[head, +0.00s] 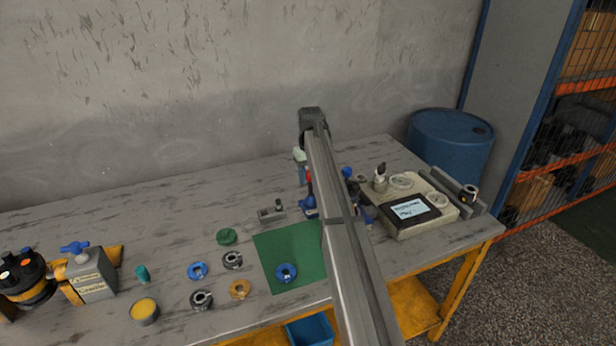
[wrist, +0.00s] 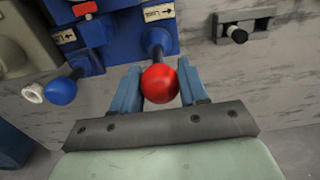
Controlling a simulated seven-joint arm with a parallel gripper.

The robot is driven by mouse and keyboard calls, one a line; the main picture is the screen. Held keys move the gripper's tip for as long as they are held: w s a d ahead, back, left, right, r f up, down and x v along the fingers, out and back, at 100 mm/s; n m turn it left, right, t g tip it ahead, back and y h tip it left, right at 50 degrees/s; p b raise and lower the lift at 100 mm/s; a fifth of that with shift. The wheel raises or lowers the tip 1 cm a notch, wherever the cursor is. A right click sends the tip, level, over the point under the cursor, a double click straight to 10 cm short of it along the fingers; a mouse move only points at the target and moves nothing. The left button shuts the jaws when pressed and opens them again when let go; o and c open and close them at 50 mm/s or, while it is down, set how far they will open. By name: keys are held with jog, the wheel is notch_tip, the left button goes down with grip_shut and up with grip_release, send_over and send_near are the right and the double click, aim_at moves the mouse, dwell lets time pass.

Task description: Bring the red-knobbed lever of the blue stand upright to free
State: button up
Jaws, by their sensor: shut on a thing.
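The blue stand (wrist: 120,60) fills the upper left of the wrist view; in the head view my arm hides most of it (head: 309,209). Its lever ends in a round red knob (wrist: 160,84), with the short shaft running back to the stand. My gripper (wrist: 161,88) is shut on the red knob, one blue finger on each side. In the head view my gripper (head: 303,174) is beside the arm, and a bit of red (head: 308,177) shows there. The lever's exact tilt is hard to tell.
A blue-knobbed lever (wrist: 62,91) and another red part (wrist: 84,8) are on the stand nearby. A grey block (wrist: 242,27) is to the right. A beige panel unit (head: 412,205) stands right of my arm. Several rings lie around the green mat (head: 270,245).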

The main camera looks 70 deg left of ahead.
jog(key=shift+w, duration=0.55)
jog(key=o, duration=0.7)
jog(key=shift+r, duration=0.1)
jog(key=shift+r, duration=2.95)
